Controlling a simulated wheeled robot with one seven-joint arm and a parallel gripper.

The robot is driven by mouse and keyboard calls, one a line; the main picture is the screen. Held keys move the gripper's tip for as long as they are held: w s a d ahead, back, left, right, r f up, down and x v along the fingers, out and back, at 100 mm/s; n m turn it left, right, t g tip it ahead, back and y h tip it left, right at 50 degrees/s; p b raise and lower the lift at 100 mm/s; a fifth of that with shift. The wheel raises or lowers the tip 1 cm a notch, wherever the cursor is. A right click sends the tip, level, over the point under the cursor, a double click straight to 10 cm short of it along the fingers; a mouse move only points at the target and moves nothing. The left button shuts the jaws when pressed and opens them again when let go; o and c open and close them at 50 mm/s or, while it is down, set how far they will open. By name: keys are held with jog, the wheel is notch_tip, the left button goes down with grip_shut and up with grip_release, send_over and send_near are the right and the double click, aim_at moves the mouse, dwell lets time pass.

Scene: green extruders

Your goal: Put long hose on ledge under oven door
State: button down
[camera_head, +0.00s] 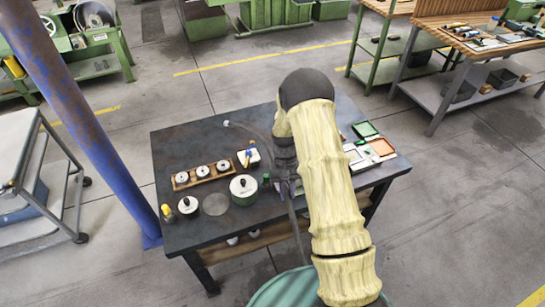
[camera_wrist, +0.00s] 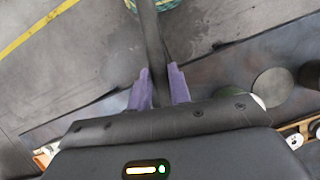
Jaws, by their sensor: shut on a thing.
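The long hose (camera_wrist: 150,35) is a dark grey tube. In the wrist view it runs up from between the two purple fingers of my gripper (camera_wrist: 160,88), which is shut on it. In the head view my gripper (camera_head: 287,186) is over the table's front part, partly hidden by my arm. A dark length of the hose (camera_head: 296,222) hangs below it past the table's front edge. A thin grey curved length with a pale tip (camera_head: 227,124) shows behind my arm; whether it belongs to the same hose is unclear. No oven door or ledge is recognisable.
The dark table (camera_head: 180,150) holds white lidded pots (camera_head: 243,188), a wooden rack (camera_head: 203,175) and small trays (camera_head: 380,147). A blue post (camera_head: 75,110) and a grey cart (camera_head: 30,190) stand left. Benches (camera_head: 440,85) stand at the back right. Open floor lies right.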

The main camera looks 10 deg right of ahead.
aim_at(288, 197)
jog(key=f+b, duration=0.4)
jog(key=b, duration=0.1)
jog(key=shift+w+d+f, duration=0.2)
jog(key=shift+w+f, duration=0.1)
jog(key=shift+w, duration=0.05)
jog(key=f+b, duration=0.1)
jog(key=b, duration=0.1)
jog(key=f+b, duration=0.1)
jog(key=b, duration=0.2)
jog(key=shift+w+a+f+b, duration=0.15)
jog(key=shift+w+f+b, duration=0.05)
jog(key=shift+b, duration=0.1)
